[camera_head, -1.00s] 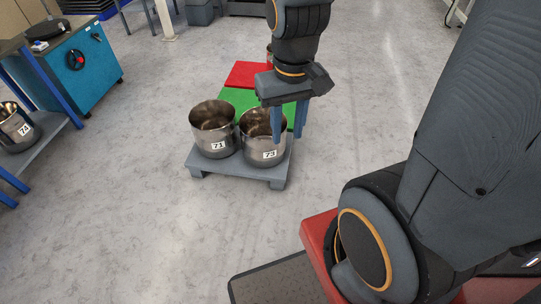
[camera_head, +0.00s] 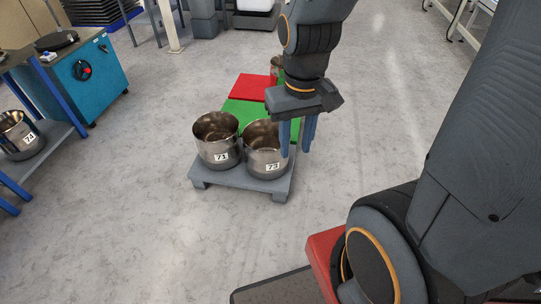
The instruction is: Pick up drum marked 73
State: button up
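The drum marked 73 (camera_head: 258,161) is an open-topped shiny metal pot with a white label. It stands upright at the front right of a low grey platform (camera_head: 233,181). My gripper (camera_head: 297,151) points down at the drum's right edge, with its blue fingers apart and nothing visible between them. The left finger overlaps the right part of the drum's rim in the picture, and the right finger is outside it to the right. I cannot tell whether the left finger is inside the drum or whether either finger touches it.
A drum marked 71 (camera_head: 213,151) stands close at the left. Behind are a green panel (camera_head: 236,110), a red panel (camera_head: 252,87) and another metal drum (camera_head: 275,68), partly hidden by my arm. A drum marked 74 (camera_head: 17,140) sits on a left shelf.

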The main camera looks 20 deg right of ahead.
aim_at(264, 160)
jog(key=z, duration=0.5)
jog(key=k, duration=0.65)
jog(key=z, duration=1.2)
jog(key=i, duration=2.25)
jog(key=u, duration=1.3)
jog(key=i, duration=0.85)
jog(key=u, duration=0.8)
